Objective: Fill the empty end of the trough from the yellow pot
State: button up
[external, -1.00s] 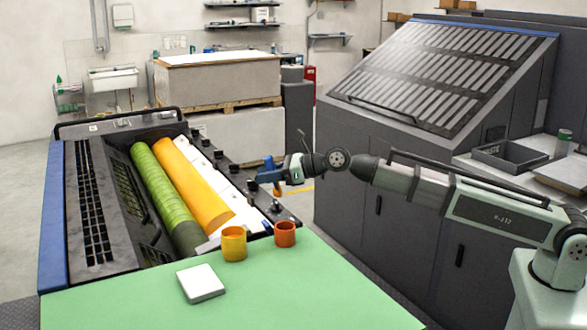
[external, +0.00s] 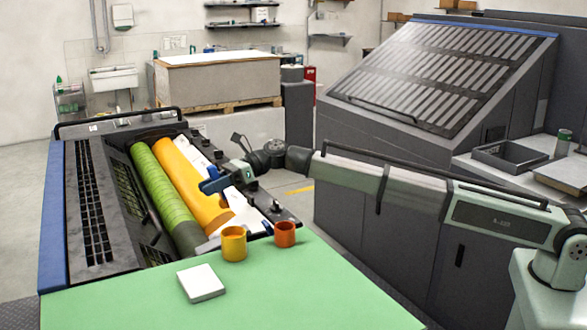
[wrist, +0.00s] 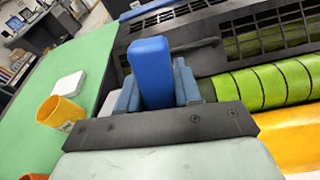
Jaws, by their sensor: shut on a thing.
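The yellow pot (external: 233,244) stands upright on the green table top near the trough's front end; it also shows in the wrist view (wrist: 60,112). The trough (external: 213,243) holds a long yellow band (external: 185,175) beside a green roller (external: 160,190). A pale area lies at the band's near end. My gripper (external: 214,184) is shut on a blue handle-like thing (wrist: 151,72) and hangs over the yellow band, behind the yellow pot and apart from it. The blue thing's far end is hidden.
An orange-red pot (external: 285,234) stands right of the yellow pot. Dark knobs line the machine's right edge (external: 276,208). A black grille (external: 90,205) is at left.

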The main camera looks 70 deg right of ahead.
notch_tip(320, 180, down, 8)
jog(key=shift+s, duration=0.45)
jog(key=shift+d+f, duration=0.1)
jog(key=shift+f, duration=0.25)
dwell(0.9)
jog(key=shift+s+f, duration=0.25)
jog(key=shift+f, duration=0.3)
jog(key=shift+s+a+f, duration=0.2)
jog(key=shift+s+f, duration=0.45)
jog(key=shift+f, duration=0.2)
dwell(1.4)
dwell(0.4)
jog(key=shift+w+r, duration=0.25)
jog(key=shift+r, duration=1)
jog(key=shift+w+d+r, duration=0.1)
jog(key=shift+w+r, duration=0.1)
jog(key=shift+r, duration=1.2)
jog(key=shift+w+d+r, duration=0.1)
jog(key=shift+w+r, duration=0.15)
jog(key=shift+r, duration=1.1)
jog(key=shift+w+r, duration=0.2)
jog(key=shift+r, duration=1.2)
